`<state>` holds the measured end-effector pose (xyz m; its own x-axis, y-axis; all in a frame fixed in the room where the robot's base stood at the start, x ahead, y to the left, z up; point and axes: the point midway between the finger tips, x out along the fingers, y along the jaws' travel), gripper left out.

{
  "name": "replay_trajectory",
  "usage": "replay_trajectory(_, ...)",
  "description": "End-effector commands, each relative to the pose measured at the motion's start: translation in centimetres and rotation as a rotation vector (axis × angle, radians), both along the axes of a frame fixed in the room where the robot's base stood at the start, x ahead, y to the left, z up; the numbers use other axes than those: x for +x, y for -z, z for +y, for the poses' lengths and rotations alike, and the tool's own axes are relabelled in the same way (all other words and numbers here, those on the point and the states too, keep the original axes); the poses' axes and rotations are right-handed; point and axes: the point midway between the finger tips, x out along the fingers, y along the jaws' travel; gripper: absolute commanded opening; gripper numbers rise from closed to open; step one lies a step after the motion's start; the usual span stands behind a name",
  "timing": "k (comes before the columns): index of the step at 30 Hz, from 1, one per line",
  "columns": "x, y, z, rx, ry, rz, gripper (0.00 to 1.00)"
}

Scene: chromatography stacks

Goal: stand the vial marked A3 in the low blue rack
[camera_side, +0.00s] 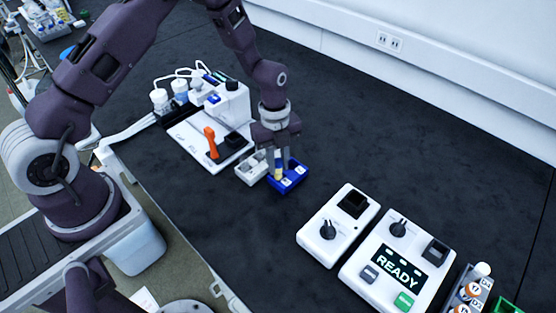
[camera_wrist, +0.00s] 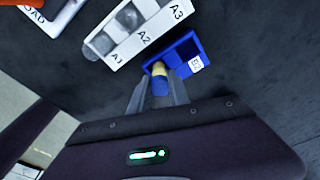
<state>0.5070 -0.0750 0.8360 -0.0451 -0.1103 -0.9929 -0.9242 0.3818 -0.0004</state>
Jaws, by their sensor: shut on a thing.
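My gripper (camera_side: 277,175) points down over the low blue rack (camera_side: 293,179). It is shut on a vial (camera_wrist: 159,72) with a blue top and a yellow band; I cannot read a mark on it. In the wrist view the vial overlaps the left part of the blue rack (camera_wrist: 187,46). Its lower end is hidden, so I cannot tell whether it is seated there. The blue rack's right part has a white label. The white rack (camera_side: 250,168), labelled A1, A2 and A3, stands just left of the blue rack; it also shows in the wrist view (camera_wrist: 112,62).
A white station with an orange lever (camera_side: 211,142) stands behind left. Two white control boxes, one showing READY (camera_side: 397,268), stand at the front right. A rack with orange-capped vials (camera_side: 468,290) is at the lower right.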

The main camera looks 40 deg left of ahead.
Motion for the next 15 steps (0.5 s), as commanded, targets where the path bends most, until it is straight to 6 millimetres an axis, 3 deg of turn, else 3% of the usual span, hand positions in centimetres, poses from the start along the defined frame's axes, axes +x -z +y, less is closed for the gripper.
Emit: replay_trajectory(15,-0.05,1.05,-0.01,-0.001,0.001,0.001,0.00)
